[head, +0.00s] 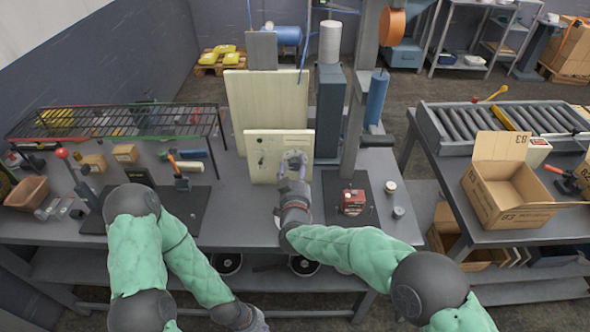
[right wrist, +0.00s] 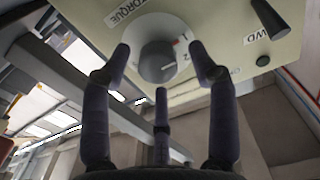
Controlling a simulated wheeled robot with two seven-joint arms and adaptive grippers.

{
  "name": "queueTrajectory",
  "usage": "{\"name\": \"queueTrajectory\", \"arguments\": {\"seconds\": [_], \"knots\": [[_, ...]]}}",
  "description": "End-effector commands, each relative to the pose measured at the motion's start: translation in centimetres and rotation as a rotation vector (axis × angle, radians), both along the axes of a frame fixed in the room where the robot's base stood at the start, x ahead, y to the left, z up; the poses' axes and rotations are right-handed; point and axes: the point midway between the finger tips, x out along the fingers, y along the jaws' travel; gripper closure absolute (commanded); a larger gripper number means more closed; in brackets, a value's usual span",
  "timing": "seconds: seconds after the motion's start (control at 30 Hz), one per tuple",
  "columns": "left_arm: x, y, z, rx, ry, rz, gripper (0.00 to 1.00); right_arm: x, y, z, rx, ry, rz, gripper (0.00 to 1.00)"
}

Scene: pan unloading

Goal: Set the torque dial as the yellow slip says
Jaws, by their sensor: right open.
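The torque dial (right wrist: 157,62) is a dark grey knob on a pale round scale, with the word TORQUE beside it in the right wrist view. A red mark and a "2" show on the scale; the setting is not clear. The dial sits on a cream panel (head: 262,146) standing on the bench. My right gripper (head: 292,158) is in front of this panel; in the right wrist view its fingers (right wrist: 160,66) are spread around the dial, with contact unclear. My left gripper (head: 257,321) is low at the front, its fingers unclear. I cannot identify the yellow slip.
A dark lever (right wrist: 270,18) by a label ending in "WD" sticks out near the dial. A black wire rack (head: 120,121) stands at left on the grey bench (head: 235,220). A red device (head: 353,201) lies right of my gripper. An open carton (head: 508,195) is on the right table.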

Motion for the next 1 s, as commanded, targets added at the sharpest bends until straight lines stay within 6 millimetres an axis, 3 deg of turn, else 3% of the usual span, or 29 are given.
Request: {"name": "queueTrajectory", "arguments": {"seconds": [0.07,0.23,0.67,1.0], "knots": [[0.0,0.0,0.0,0.000,0.000,0.000,1.00,0.0,0.0,0.0,0.000,0.000,0.000,0.46],[0.0,0.0,0.0,0.000,0.000,0.000,1.00,0.0,0.0,0.0,0.000,-0.001,0.000,0.94],[0.0,0.0,-0.4,0.000,0.000,0.000,1.00,0.1,0.0,0.2,0.040,-0.007,0.000,0.96],[0.0,0.0,-2.4,0.000,0.000,0.000,1.00,0.1,-0.1,0.2,0.264,-0.011,-0.001,0.96]]}}
